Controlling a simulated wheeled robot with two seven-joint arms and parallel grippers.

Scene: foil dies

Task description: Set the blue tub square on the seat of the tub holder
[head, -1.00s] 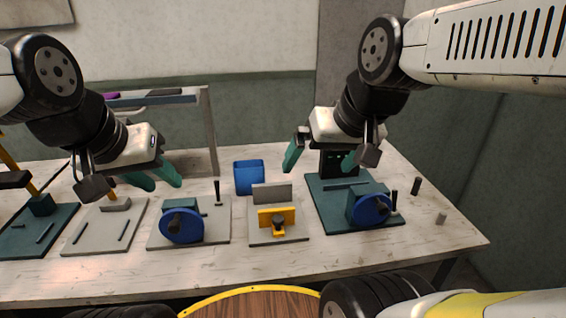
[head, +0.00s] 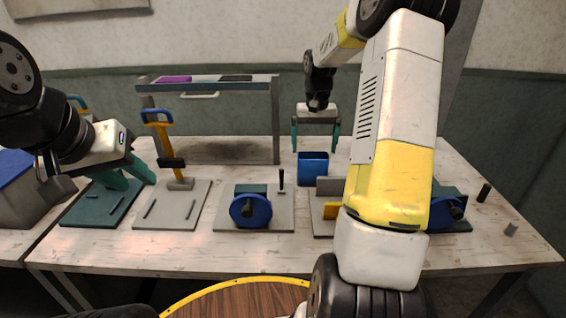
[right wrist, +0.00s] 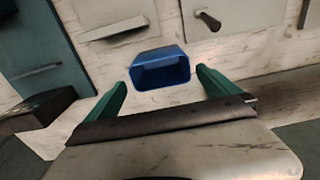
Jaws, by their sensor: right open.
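The blue tub (head: 313,170) stands on the table behind the tub holder, its open top showing. My right gripper (head: 315,145) is open and points down above the tub. In the right wrist view the tub (right wrist: 160,70) lies between and beyond the two green fingers, with gaps on both sides. My left gripper (head: 133,182) is open and empty, above the teal plate at the left.
A grey fixture with a blue wheel (head: 249,209) stands left of the holder. A grey plate with a yellow-handled lever (head: 170,200) is further left. A grey rack (head: 207,88) stands behind. Another blue-wheeled fixture (head: 447,208) is right, partly hidden by my arm.

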